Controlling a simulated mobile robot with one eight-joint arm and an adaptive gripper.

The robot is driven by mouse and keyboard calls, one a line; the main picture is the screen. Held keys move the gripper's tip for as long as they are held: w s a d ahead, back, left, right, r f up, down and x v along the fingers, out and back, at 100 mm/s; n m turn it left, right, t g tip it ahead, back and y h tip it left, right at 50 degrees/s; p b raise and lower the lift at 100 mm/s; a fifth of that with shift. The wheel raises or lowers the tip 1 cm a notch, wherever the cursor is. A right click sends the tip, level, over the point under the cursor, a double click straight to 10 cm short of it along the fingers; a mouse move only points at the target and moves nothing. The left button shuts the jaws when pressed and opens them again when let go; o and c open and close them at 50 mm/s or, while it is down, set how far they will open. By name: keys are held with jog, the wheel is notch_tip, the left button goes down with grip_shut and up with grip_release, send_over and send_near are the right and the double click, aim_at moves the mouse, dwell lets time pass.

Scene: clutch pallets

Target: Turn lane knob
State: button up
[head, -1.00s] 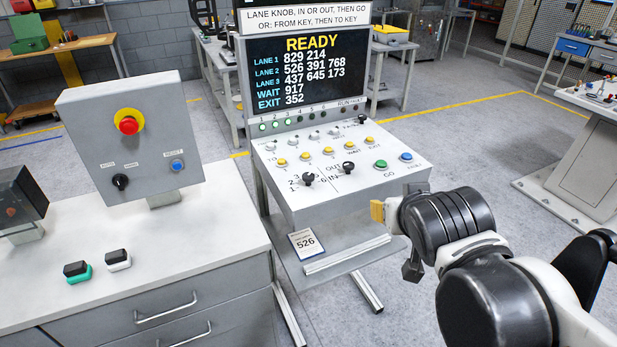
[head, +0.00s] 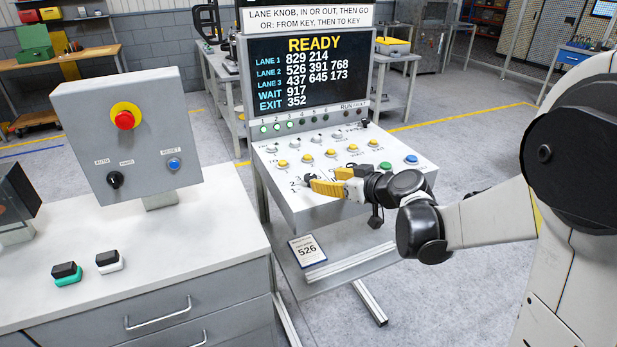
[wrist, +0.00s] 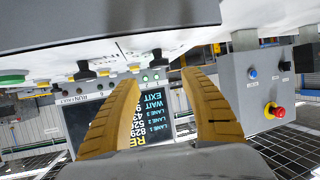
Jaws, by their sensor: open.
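The lane knob (head: 308,178) is a small black knob at the front left of the sloped white control panel (head: 300,210). In the head view it is partly hidden by my gripper (head: 325,180). My gripper has yellow fingers and is open and empty, low over the panel's front. In the wrist view, which is upside down, the black knob (wrist: 157,56) lies ahead of the gap between the two spread fingers (wrist: 160,78). I see no contact. The knob's pointer direction cannot be told. The display (head: 308,75) reads READY and lists the lanes.
A second black knob (wrist: 86,70) sits beside the lane knob. Green (head: 385,167) and blue (head: 411,160) buttons are at the panel's right. A grey box with a red emergency button (head: 124,119) stands at left. A card marked 526 (head: 307,250) lies below the panel.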

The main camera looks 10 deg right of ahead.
aim_at(311, 176)
jog(key=b+x, duration=0.2)
jog(key=x, duration=0.6)
jog(key=shift+w+a+b, duration=0.1)
jog(key=shift+w+b, duration=0.05)
jog(key=shift+b, duration=0.15)
jog(key=c, duration=1.1)
